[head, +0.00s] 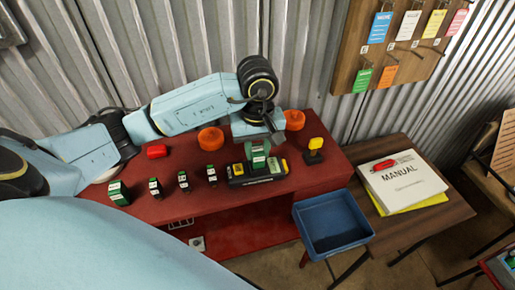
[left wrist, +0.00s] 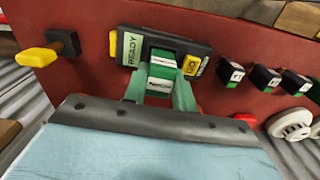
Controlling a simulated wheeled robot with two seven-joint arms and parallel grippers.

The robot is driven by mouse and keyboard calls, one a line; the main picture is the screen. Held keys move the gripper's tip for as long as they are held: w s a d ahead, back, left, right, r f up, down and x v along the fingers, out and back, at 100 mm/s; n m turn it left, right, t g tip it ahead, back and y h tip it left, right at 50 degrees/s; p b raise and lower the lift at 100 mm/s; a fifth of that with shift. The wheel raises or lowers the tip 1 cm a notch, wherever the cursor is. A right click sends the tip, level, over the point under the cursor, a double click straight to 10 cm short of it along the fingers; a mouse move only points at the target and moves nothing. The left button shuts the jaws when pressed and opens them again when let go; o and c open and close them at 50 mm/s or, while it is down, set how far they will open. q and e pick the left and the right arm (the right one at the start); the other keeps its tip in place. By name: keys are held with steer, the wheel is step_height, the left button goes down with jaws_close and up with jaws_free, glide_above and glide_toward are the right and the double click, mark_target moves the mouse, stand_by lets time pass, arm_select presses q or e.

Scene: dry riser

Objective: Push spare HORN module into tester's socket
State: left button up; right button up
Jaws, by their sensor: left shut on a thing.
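The tester (head: 238,182) is a black box on the red bench. In the left wrist view the tester (left wrist: 200,46) shows a pale green READY panel and a yellow button marked GO. My left gripper (head: 258,149) is over it, pointing down, its green fingers (left wrist: 160,90) shut on a green module with a white label (left wrist: 161,71). I take this to be the HORN module, but its label is too small to read. The module is upright at the tester's socket; I cannot tell how deep it sits. My right gripper is not in view.
Several small modules (head: 184,181) stand in a row left of the tester. A yellow-topped black post (head: 314,144) stands right. Orange round things (head: 210,138) and a red piece (head: 156,151) lie behind. A blue tray (head: 332,226) and a manual (head: 402,184) are at right.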

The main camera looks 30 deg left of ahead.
mark_target(257, 149)
arm_select(q)
steer(key=shift+f, duration=0.3)
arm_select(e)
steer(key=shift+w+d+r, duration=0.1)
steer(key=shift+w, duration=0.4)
arm_select(q)
steer(key=shift+f, duration=0.1)
steer(key=shift+f, duration=0.1)
steer(key=o, duration=1)
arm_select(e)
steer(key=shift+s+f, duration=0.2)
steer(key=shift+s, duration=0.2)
arm_select(q)
steer(key=shift+r, duration=0.3)
step_height(257, 149, up, 12)
steer(key=shift+b, duration=0.3)
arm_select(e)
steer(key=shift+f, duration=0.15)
arm_select(q)
steer(key=shift+f, duration=0.15)
